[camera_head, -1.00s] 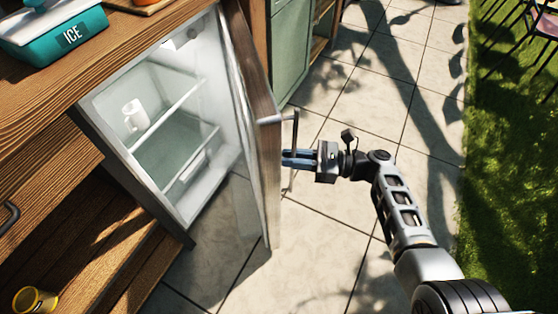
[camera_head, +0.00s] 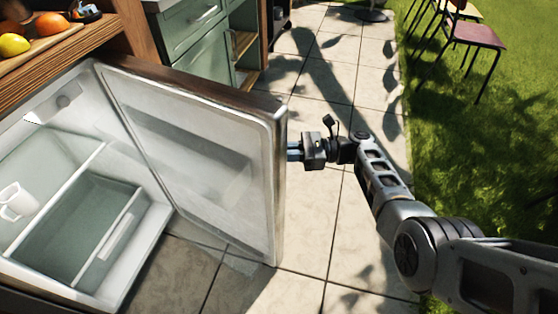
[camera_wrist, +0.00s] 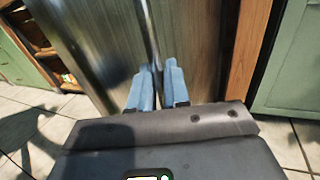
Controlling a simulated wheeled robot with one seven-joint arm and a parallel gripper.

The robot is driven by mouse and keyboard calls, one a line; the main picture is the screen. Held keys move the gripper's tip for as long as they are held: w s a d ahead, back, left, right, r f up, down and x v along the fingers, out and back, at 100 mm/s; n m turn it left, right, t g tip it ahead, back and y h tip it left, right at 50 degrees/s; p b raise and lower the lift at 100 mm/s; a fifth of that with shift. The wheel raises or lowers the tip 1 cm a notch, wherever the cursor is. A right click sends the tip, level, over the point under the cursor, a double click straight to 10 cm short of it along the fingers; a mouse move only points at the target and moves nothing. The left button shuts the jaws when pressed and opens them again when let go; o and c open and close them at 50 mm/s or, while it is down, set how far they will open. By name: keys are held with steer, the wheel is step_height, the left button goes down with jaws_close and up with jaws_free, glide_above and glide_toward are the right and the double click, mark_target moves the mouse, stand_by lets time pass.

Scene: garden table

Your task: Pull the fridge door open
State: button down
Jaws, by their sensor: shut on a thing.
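The fridge door (camera_head: 200,160) stands wide open in the head view, its pale inner side facing me. The open fridge (camera_head: 85,225) at the left shows its shelves and a white mug (camera_head: 17,202) inside. My gripper (camera_head: 292,151) is at the outer side of the door, its fingertips partly hidden behind the door edge. In the wrist view, my blue fingers (camera_wrist: 157,84) are closed around the thin metal door handle (camera_wrist: 150,30), in front of the door's brown outer face (camera_wrist: 95,45).
Green cabinets (camera_head: 200,45) stand beyond the door. A wooden counter (camera_head: 85,45) with fruit is at the upper left. Paved floor (camera_head: 310,215) lies clear under the arm. Grass and chairs (camera_head: 472,33) are at the right.

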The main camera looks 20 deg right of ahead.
steer(key=shift+w+a+r, duration=0.1)
steer(key=shift+w+a, duration=0.1)
steer(key=shift+w, duration=0.1)
steer(key=c, duration=1.4)
jaws_free()
steer(key=shift+a, duration=0.1)
steer(key=shift+o, duration=0.2)
steer(key=v, duration=0.8)
